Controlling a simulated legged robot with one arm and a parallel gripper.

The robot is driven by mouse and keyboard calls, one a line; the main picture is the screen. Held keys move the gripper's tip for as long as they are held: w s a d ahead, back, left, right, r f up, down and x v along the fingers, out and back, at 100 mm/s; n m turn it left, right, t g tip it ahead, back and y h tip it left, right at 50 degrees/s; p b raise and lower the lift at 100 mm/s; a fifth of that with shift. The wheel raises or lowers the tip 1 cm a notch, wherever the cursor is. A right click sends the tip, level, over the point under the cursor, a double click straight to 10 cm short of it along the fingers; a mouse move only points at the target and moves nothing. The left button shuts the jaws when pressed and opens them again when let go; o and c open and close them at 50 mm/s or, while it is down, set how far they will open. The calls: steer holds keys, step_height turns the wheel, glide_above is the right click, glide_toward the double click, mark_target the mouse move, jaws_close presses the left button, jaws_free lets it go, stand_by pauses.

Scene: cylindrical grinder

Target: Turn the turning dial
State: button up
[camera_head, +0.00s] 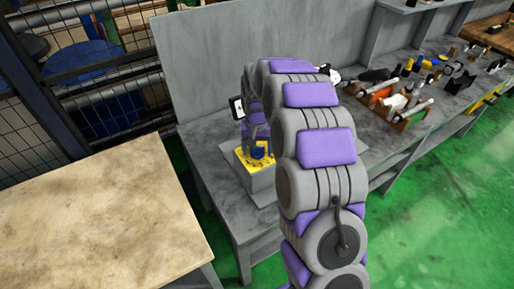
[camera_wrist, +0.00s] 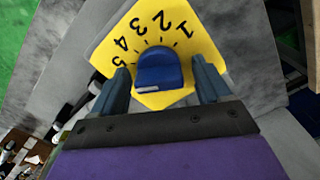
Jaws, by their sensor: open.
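The turning dial is a blue knob (camera_wrist: 158,72) on a yellow plate (camera_wrist: 190,38) with black numbers 1 to 5, seen in the wrist view. In the head view the blue dial (camera_head: 259,151) and yellow plate (camera_head: 244,163) sit on a grey box on the bench, partly behind my arm. My gripper (camera_wrist: 160,84) is open, with one dark finger on each side of the knob. There are visible gaps between the knob and both fingers in the wrist view. I cannot tell how deep the fingers reach along it.
The grey bench (camera_head: 225,200) has a tall back panel (camera_head: 210,60) behind the dial. Several tools in holders (camera_head: 400,100) lie to the right. A wooden-topped table (camera_head: 90,225) stands at the left. The green floor (camera_head: 450,190) is clear at the right.

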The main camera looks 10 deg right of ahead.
steer(key=c, duration=1)
steer(key=shift+o, duration=0.2)
steer(key=shift+d+r+m+p, duration=0.1)
steer(key=shift+r+m+p, duration=0.1)
steer(key=shift+m+p, duration=0.8)
steer(key=shift+f+m+p, duration=0.1)
steer(key=shift+m+p, duration=0.3)
steer(key=shift+m, duration=0.1)
steer(key=o, duration=1)
steer(key=shift+c, duration=0.2)
